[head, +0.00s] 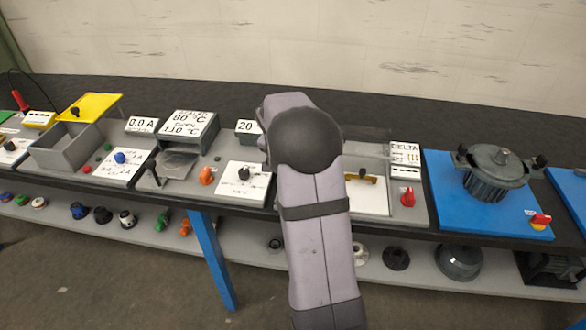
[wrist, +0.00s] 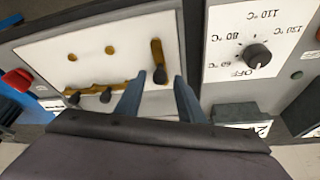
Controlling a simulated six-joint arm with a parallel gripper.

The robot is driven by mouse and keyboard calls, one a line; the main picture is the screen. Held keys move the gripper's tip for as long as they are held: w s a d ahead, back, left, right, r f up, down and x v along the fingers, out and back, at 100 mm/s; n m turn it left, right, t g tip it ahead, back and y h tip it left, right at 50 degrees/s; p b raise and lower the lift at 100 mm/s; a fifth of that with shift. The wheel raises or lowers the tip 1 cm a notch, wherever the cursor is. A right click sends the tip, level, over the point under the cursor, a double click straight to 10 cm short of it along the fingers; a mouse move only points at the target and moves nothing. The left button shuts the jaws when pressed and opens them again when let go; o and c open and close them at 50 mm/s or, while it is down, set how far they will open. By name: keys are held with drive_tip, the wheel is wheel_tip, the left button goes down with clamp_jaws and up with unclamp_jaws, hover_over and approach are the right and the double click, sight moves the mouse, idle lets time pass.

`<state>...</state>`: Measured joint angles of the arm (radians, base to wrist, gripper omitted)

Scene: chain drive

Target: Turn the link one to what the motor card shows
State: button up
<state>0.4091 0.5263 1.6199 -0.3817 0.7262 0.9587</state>
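In the head view, a white card reading DELTA (head: 405,149) stands at the back right of a grey box; its small drawing is too fine to read. The white link panel (head: 375,202) in front of it is partly hidden by my arm. In the wrist view, this panel (wrist: 40,62) carries brass links with black knobs. One link (wrist: 156,52) stands upright in the picture; the other brass links (wrist: 92,91) lie sideways along the lower edge. Two bare brass studs show above them. My gripper (wrist: 158,88) is open, its blue fingers either side of the upright link's black knob (wrist: 160,76).
A red rotary switch (head: 408,197) sits right of the panel. A temperature dial (wrist: 259,55) lies beside the panel in the wrist view. Other stations fill the bench left.

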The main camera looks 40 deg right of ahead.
drive_tip(key=shift+r, duration=0.1)
drive_tip(key=b+v, duration=0.1)
drive_tip(key=v, duration=0.6)
drive_tip(key=shift+b, duration=0.35)
drive_tip(key=shift+r, duration=0.1)
